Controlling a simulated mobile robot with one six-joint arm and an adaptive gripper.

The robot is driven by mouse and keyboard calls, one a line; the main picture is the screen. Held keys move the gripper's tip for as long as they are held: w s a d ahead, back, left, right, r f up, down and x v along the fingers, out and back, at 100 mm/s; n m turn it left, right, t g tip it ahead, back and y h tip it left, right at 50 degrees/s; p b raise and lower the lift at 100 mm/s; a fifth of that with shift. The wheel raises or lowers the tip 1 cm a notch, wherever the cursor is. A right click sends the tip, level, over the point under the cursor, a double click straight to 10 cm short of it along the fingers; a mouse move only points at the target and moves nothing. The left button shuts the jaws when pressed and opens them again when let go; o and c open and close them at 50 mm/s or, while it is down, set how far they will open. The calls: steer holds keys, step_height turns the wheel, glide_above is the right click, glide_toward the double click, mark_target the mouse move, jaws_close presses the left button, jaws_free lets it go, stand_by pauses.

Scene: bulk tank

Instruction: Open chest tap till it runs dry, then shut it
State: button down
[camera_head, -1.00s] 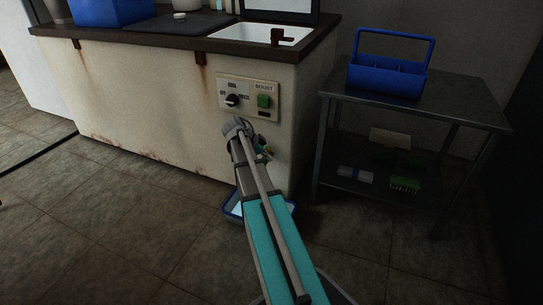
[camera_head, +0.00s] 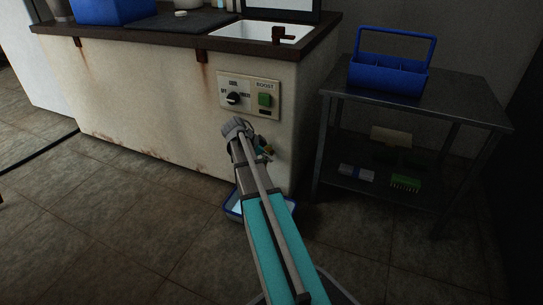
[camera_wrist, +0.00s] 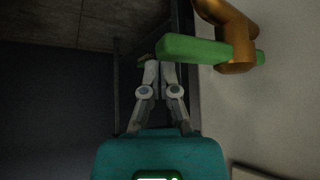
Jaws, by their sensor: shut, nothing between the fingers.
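The chest tap shows in the wrist view as a brass body (camera_wrist: 236,40) on the pale chest wall, with a green lever (camera_wrist: 195,49) lying across it. My gripper (camera_wrist: 160,68) is shut and empty, its fingertips close by the lever's left end; I cannot tell whether they touch. In the head view the tap (camera_head: 266,150) shows only as a small patch beside my arm, and my gripper is hidden. A blue-rimmed tray (camera_head: 232,208) sits on the floor below, partly behind my arm. I cannot make out whether water runs.
The chest (camera_head: 150,110) has a control panel (camera_head: 249,97) with a black dial and green button above the tap. A metal trolley (camera_head: 470,108) stands at right, with a blue caddy (camera_head: 388,77) on top and a green brush (camera_head: 405,183) on its lower shelf. Tiled floor at left is clear.

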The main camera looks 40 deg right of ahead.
steer(key=shift+r, duration=0.2)
steer(key=shift+w+a+r+p, duration=0.2)
steer(key=shift+r+p, duration=0.2)
steer(key=shift+p, duration=0.15)
steer(key=w+a+r+p, duration=0.3)
steer(key=w+r+p, duration=0.1)
steer(key=r+p, duration=0.2)
steer(key=shift+w+a+r+p, duration=0.15)
steer(key=shift+a+r+p, duration=0.15)
steer(key=shift+p, duration=0.05)
steer(key=shift+a, duration=0.1)
stand_by(0.5)
